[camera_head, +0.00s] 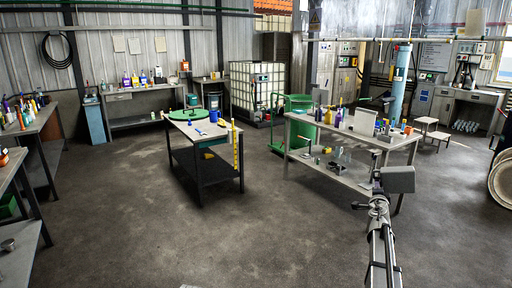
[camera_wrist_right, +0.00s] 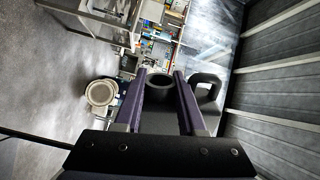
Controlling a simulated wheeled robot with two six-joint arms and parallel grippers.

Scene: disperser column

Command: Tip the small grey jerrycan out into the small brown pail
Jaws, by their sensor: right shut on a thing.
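The small grey jerrycan (camera_head: 399,180) is held up in the air at the right of the head view, in front of the right-hand workbench. My right gripper (camera_head: 377,186) is shut on it. In the right wrist view the jerrycan (camera_wrist_right: 207,80) looks dark, with its round mouth between the two fingers of my right gripper (camera_wrist_right: 159,78) and its looped handle to the right of them. Its contents are hidden. I cannot make out the small brown pail in either view. My left gripper is not in view.
A workbench (camera_head: 350,183) crowded with bottles and a white panel stands beyond the jerrycan. A dark-legged table (camera_head: 205,150) with a green disc stands mid-room. Benches line the left edge. A large round pale object (camera_head: 502,182) is at the right edge. The central floor is clear.

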